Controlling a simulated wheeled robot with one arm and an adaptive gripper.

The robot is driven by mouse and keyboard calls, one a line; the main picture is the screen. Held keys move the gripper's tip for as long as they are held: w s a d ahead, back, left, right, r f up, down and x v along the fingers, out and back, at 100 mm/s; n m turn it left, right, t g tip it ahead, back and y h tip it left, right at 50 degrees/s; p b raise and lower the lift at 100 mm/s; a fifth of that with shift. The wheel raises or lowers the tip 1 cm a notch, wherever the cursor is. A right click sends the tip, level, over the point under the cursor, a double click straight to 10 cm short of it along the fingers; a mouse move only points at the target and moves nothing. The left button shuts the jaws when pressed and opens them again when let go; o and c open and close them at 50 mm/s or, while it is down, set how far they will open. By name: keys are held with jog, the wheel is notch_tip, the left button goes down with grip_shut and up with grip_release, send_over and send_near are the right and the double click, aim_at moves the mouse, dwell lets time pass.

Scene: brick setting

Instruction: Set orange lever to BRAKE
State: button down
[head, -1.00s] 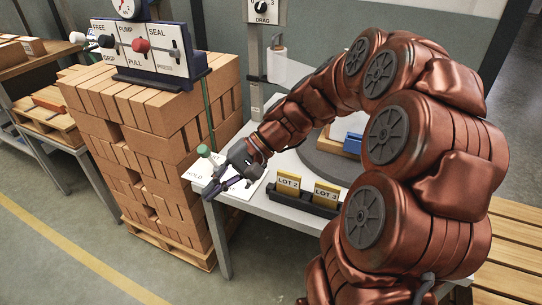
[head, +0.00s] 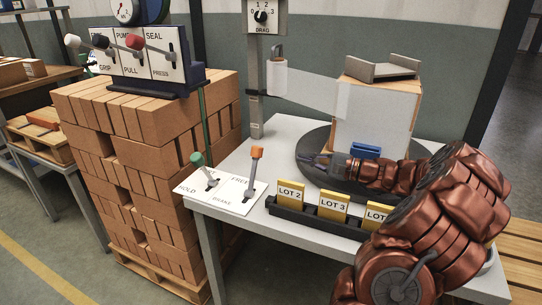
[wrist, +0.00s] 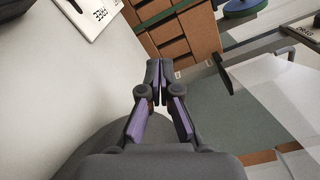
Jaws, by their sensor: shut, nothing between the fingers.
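The orange-knobbed lever (head: 257,153) stands on a white plate (head: 226,199) at the table's left front corner. The plate reads FREE at its far side and BRAKE at its near side. The lever's grey stem rises from the plate's right part, its knob toward the far side; its exact setting is hard to tell. A green-knobbed lever (head: 197,159) stands left of it, near HOLD. My gripper (head: 303,157) is shut and empty, right of the orange lever and apart from it, over the turntable. Its closed fingers show in the wrist view (wrist: 158,65), where neither lever shows.
A dark round turntable (head: 310,176) carries a large pale block (head: 372,120) and a blue piece (head: 365,151). Yellow LOT cards (head: 333,206) stand in a black holder along the front edge. A clear panel (head: 315,92) juts from the post. Stacked bricks (head: 150,150) stand left.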

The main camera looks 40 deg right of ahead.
aim_at(255, 169)
jog(key=b+x, duration=0.1)
jog(key=x, duration=0.8)
jog(key=shift+a+f, duration=0.1)
jog(key=shift+s+a+r+b, duration=0.3)
jog(key=shift+a+r, duration=0.15)
jog(key=shift+a, duration=0.35)
jog(key=shift+s+a+r+b, duration=0.15)
jog(key=shift+s+a+r, duration=0.25)
jog(key=shift+a, duration=0.4)
jog(key=shift+w, duration=0.1)
jog(key=shift+a, duration=0.1)
